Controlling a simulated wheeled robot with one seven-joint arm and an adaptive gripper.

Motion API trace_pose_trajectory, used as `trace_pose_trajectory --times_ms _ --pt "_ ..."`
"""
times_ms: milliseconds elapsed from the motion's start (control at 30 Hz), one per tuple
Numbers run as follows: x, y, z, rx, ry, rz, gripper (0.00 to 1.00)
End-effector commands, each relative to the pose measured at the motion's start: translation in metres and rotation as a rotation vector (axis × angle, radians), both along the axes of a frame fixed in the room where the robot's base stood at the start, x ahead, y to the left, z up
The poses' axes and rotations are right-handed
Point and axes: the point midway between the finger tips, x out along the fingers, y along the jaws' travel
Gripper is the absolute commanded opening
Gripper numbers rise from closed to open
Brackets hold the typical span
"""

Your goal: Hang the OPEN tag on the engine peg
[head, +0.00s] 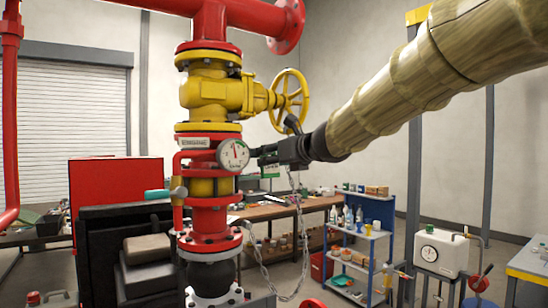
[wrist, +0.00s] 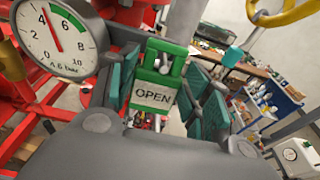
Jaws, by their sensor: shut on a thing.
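The OPEN tag (wrist: 153,96) has a green frame and a white label, and it hangs upright between the teal finger pads of my gripper (wrist: 160,72) in the wrist view. My gripper is shut on the tag's upper part. In the head view, my gripper (head: 262,158) is right beside the pressure gauge, and the tag (head: 270,172) shows as a small green and white patch below the fingers. I cannot make out the engine peg in either view.
The pressure gauge (head: 233,154) on the red and yellow pipe stack stands just left of the fingers. A yellow handwheel (head: 292,98) is above. A chain (head: 299,225) hangs below my wrist. A workbench (head: 285,208) and a blue shelf (head: 372,237) stand behind.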

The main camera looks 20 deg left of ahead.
Motion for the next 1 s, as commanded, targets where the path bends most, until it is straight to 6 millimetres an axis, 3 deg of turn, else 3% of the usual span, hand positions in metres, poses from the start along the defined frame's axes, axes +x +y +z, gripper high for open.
trace_pose_trajectory --times_ms 1000 --pt "0.0019 0.0021 -0.0074 0.0 0.0 0.0 0.26"
